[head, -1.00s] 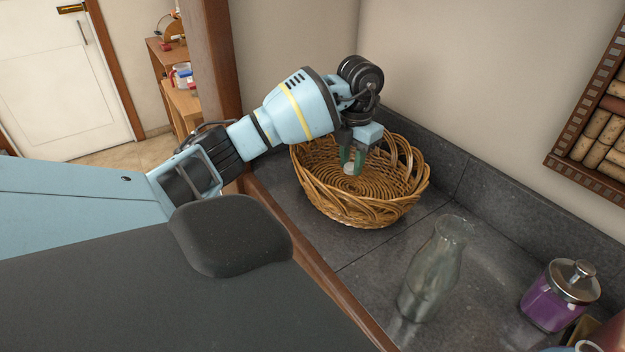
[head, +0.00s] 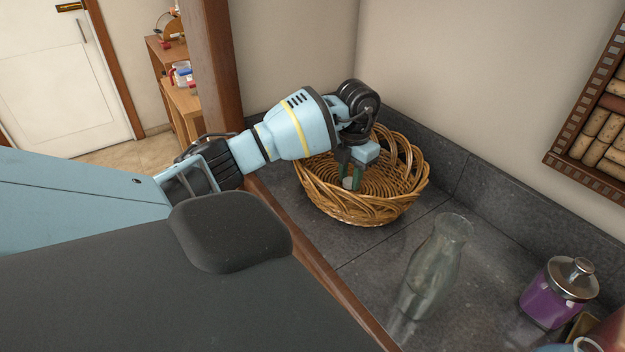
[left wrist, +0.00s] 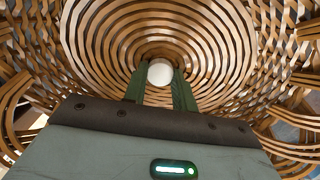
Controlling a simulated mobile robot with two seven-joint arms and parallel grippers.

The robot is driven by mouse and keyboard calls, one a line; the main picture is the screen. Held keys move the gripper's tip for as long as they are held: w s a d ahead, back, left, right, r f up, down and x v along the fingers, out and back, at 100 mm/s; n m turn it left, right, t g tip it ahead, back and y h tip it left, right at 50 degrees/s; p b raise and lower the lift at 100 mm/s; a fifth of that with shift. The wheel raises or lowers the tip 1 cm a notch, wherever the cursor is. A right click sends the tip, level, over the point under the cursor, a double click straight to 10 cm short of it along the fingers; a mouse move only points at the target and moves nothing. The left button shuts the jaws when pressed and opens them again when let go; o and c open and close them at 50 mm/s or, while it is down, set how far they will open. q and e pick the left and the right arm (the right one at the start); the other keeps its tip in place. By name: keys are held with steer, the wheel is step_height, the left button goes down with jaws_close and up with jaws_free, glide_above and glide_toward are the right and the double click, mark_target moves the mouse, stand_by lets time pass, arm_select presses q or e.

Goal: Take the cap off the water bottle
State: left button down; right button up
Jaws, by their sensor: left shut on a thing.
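The water bottle (head: 433,270) is clear glass and stands upright on the dark counter, with its mouth open and no cap on it. My left gripper (head: 350,183) is down inside the wicker basket (head: 375,212). It is shut on a small pale round cap (head: 347,183). In the left wrist view the white cap (left wrist: 160,72) sits between the green fingertips, over the woven basket bottom (left wrist: 205,40). I cannot tell whether the cap touches the basket bottom. My right gripper is not in view.
A purple jar with a metal lid (head: 553,300) stands right of the bottle. A wooden post (head: 212,60) rises left of the basket. A cork-filled frame (head: 600,125) hangs on the wall. The counter between basket and bottle is clear.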

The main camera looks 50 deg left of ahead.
mark_target(350, 181)
arm_select(q)
steer(key=shift+f, duration=0.25)
steer(key=c, duration=1.1)
jaws_free()
steer(key=r, duration=1.2)
steer(key=shift+w+d+r+p, duration=0.2)
steer(key=shift+w+r+p, duration=0.1)
steer(key=shift+p, duration=0.1)
steer(key=shift+f, duration=0.1)
